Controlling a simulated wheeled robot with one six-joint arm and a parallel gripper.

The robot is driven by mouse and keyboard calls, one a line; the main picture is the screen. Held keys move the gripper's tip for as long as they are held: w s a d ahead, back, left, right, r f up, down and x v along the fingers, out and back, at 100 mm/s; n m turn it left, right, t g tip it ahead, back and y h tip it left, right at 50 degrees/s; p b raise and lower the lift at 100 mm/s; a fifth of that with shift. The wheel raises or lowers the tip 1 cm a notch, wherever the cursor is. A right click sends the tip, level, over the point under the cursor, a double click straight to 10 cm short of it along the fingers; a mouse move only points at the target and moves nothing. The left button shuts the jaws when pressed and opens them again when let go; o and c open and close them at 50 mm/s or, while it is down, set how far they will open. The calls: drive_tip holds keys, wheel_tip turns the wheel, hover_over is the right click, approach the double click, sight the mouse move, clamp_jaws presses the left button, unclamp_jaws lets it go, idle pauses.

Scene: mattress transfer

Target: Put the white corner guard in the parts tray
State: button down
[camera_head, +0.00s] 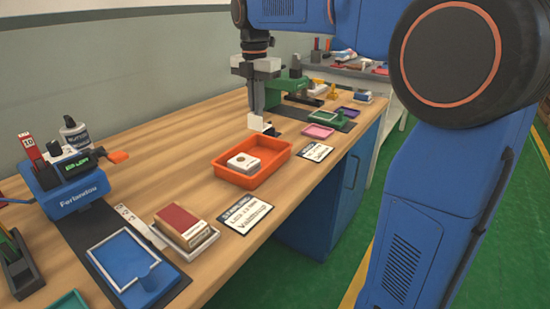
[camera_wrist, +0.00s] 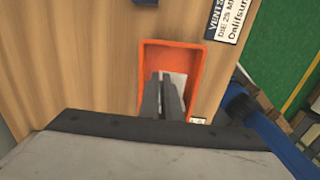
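The orange tray (camera_head: 220,168), which I take as the parts tray, stands on the wooden bench and holds a white block with a brown round mark (camera_head: 243,163). My gripper (camera_head: 257,112) points down above the bench, just behind the tray in the head view. A small white piece (camera_head: 255,122), which looks like the white corner guard, is at its fingertips, apart from the tray. In the wrist view the nearly closed fingers (camera_wrist: 162,80) overlap the orange tray (camera_wrist: 199,80). White shows beside them; I cannot tell there whether it is the guard or the block.
A pink tray (camera_head: 318,131) and a green fixture (camera_head: 288,82) stand farther along the bench. Bare wood lies left of the orange tray.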

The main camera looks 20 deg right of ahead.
drive_tip(key=f, duration=0.3)
drive_tip(key=d+f, duration=0.1)
drive_tip(key=f, duration=0.1)
drive_tip(key=shift+f, duration=2.5)
drive_tip(key=shift+f, duration=0.1)
drive_tip(key=c, duration=2)
unclamp_jaws()
wheel_tip(320, 180, up, 11)
drive_tip(key=shift+w, duration=0.1)
drive_tip(key=shift+r, duration=0.65)
